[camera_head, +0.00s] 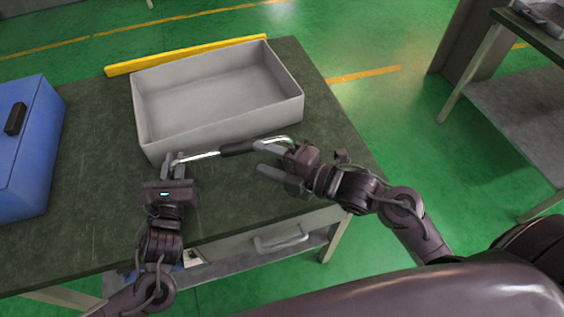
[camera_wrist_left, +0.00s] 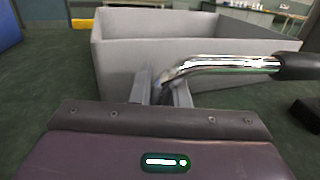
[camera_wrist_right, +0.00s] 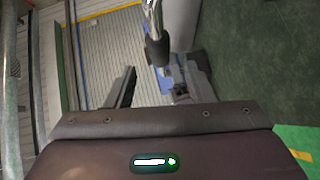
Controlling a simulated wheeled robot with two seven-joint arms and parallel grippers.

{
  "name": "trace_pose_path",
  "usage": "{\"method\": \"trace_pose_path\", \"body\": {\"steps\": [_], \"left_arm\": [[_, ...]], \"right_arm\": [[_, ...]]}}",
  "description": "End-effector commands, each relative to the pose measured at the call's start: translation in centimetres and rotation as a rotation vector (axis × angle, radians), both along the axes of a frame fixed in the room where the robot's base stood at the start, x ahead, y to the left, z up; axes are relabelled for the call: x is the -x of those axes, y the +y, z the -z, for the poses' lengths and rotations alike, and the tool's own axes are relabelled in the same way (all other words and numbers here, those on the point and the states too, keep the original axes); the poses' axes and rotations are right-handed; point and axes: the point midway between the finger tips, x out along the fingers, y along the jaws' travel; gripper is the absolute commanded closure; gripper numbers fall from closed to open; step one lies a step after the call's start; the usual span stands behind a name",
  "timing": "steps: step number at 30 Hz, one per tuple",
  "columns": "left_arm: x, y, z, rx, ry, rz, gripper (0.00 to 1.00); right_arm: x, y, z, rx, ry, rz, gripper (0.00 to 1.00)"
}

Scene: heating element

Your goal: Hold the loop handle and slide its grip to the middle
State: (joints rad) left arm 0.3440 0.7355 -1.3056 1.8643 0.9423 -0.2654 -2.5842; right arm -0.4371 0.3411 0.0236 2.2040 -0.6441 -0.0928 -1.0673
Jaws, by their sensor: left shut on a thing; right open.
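The loop handle is a shiny chrome bar (camera_head: 200,156) with a black grip (camera_head: 238,150) along it. It is held above the table in front of the grey bin. My left gripper (camera_head: 177,162) is shut on the bar's left end; the left wrist view shows the chrome (camera_wrist_left: 220,64) running right to the black grip (camera_wrist_left: 298,67). My right gripper (camera_head: 262,158) is open near the handle's right end. In the right wrist view, chrome with a dark part (camera_wrist_right: 157,50) lies ahead of the open fingers (camera_wrist_right: 156,87); contact cannot be told.
A grey bin (camera_head: 220,118) stands on the dark green table (camera_head: 100,210), close behind the handle. A blue box (camera_head: 30,150) is at the left, and a yellow bar (camera_head: 190,53) lies behind the bin. The table's front edge runs below my grippers.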

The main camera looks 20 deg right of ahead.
Motion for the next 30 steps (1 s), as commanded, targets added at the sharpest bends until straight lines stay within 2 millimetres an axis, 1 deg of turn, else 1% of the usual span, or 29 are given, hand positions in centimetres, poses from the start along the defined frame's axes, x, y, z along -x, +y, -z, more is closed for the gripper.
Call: {"method": "trace_pose_path", "body": {"steps": [1,3,7,12,21,22,24,27,28,30], "left_arm": [[0.0,0.1,0.0,-0.001,0.0,-0.001,1.0],[0.0,0.1,0.0,-0.001,0.0,-0.001,1.0],[0.0,0.0,0.0,-0.001,0.0,-0.001,1.0],[0.0,0.0,0.0,-0.001,0.0,-0.001,1.0],[0.0,0.1,0.0,-0.001,0.0,-0.001,1.0],[0.0,0.1,0.0,-0.001,0.0,-0.001,0.84],[0.0,0.0,0.0,-0.001,0.0,-0.001,0.75],[0.0,0.0,0.0,-0.001,0.0,-0.001,0.62],[0.0,0.0,0.0,-0.001,0.0,-0.001,0.6],[0.0,0.0,0.0,-0.001,0.0,0.0,0.6]], "right_arm": [[0.8,-0.7,0.0,0.003,0.003,-0.001,0.51],[1.5,-1.4,-0.2,0.003,0.002,-0.002,0.51],[2.4,-2.3,-0.4,-0.001,0.002,0.0,0.51],[2.9,-2.7,-0.5,0.0,0.0,0.0,0.51],[2.8,-2.7,-0.6,-0.001,0.0,0.0,0.51],[2.8,-2.7,-0.6,-0.001,0.0,0.0,0.51],[2.8,-2.7,-0.6,-0.001,0.0,0.0,0.51],[2.8,-2.7,-0.6,-0.001,0.0,0.0,0.51],[2.8,-2.7,-0.6,-0.001,0.0,0.0,0.51],[2.8,-2.7,-0.5,-0.001,0.0,0.0,0.51]]}}
